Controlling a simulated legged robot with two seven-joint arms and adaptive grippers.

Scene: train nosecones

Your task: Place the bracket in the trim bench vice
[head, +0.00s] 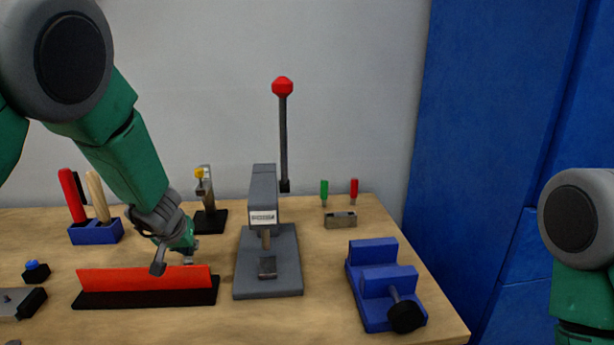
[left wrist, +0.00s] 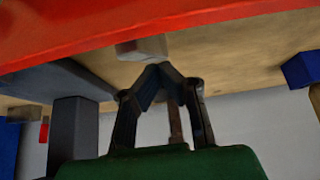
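The blue trim bench vice (head: 378,282) stands on the right of the table in the head view, its black handle towards me. My left gripper (head: 176,262) is low over the table beside the red strip, left of the grey press. In the left wrist view its dark fingers (left wrist: 160,70) slant in towards each other. A small light grey block (left wrist: 142,48), perhaps the bracket, is right at the fingertips. I cannot tell whether they grip it. The red strip hides much of this spot in the head view. My right gripper is out of view.
A red strip on a black base (head: 145,290) lies at the front left. A grey press (head: 282,255) with a tall red-knobbed lever stands between my left gripper and the vice. A tool holder (head: 96,233), a clamp stand (head: 209,220) and a small metal block (head: 340,220) are farther back.

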